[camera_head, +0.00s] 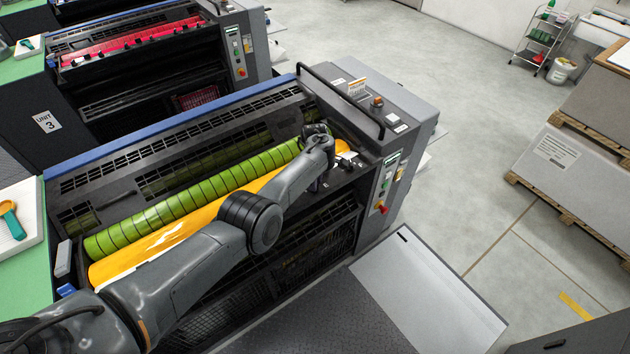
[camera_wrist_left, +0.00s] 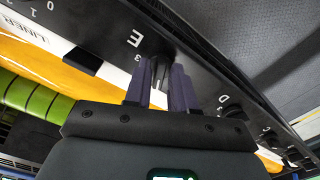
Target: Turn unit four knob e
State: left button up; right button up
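The knob at the printed letter E (camera_wrist_left: 135,38) is a dark knob (camera_wrist_left: 157,80) with a pale mark, mostly hidden between my fingers in the left wrist view. My left gripper (camera_wrist_left: 162,82) has its two fingers on either side of this knob. I cannot tell whether they press on it. In the head view my left gripper (camera_head: 319,185) points down at the right end of the press unit's front rail, and the knob is hidden there. My right gripper is not in view.
A neighbouring dark knob (camera_wrist_left: 233,109) sits by the letter D, with more along the rail. The unit holds a green ribbed roller (camera_head: 190,201) and a yellow-orange cylinder (camera_head: 190,225). A control panel (camera_head: 386,185) with a red switch stands to the right. Unit 3 (camera_head: 47,122) is behind.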

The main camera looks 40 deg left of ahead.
pick_arm(q)
jog(key=shift+o, duration=0.9)
jog(key=shift+r, duration=0.55)
notch_tip(320, 180, up, 10)
jog(key=p, duration=0.3)
jog(key=shift+f, duration=0.15)
